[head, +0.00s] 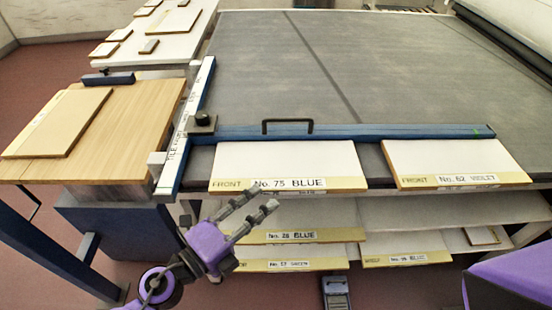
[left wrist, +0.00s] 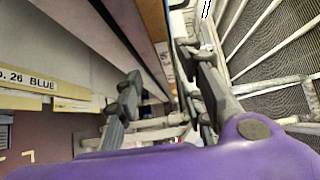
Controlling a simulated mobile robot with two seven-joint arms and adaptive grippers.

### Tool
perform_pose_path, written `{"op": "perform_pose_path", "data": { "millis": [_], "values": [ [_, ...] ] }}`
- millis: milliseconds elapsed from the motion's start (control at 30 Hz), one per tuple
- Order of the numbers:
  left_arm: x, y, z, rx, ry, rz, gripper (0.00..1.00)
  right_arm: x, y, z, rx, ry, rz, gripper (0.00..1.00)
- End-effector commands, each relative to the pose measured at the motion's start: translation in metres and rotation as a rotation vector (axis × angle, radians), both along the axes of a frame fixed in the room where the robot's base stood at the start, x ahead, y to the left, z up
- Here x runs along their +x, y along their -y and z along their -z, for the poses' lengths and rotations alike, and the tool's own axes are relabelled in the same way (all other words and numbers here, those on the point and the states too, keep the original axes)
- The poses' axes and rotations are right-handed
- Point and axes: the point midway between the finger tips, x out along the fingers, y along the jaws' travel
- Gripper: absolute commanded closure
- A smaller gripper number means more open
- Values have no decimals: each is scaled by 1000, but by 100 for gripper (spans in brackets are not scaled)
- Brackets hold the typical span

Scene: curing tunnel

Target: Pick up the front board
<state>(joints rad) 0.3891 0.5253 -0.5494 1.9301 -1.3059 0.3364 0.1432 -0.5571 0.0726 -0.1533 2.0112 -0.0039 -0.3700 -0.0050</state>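Two white boards with yellow front edges marked FRONT lie at the near edge of the grey belt: the No. 75 BLUE board (head: 285,163) and, to its right, the No. 62 VIOLET board (head: 450,160). Both jut out a little over the edge. My left gripper (head: 262,198) is in front of and just below the edge of the No. 75 BLUE board, its fingers apart with nothing seen between them. Whether a fingertip touches the board I cannot tell. The same fingers show apart in the left wrist view (left wrist: 158,68). My right gripper is out of view.
A blue bar (head: 400,131) with a black handle crosses behind the boards. Lower shelves hold more boards, among them No. 26 BLUE (head: 300,236), also in the left wrist view (left wrist: 30,80). A wooden table (head: 140,120) with a board stands left. A grey device (head: 336,290) is below.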

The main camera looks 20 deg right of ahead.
Motion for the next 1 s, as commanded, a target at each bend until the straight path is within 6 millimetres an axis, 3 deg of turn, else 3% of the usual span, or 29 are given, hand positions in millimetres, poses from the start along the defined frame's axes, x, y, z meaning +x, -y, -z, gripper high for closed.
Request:
{"op": "perform_pose_path", "data": {
  "millis": [433, 767, 1000],
  "values": [
    [35, 49, -11, -3, 1, -3, 64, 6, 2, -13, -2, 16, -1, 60],
    [39, 56, -9, -1, 0, -3, 64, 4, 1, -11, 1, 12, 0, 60],
    [39, 56, -9, -1, 0, -3, 94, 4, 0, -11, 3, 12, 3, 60]
  ]
}}
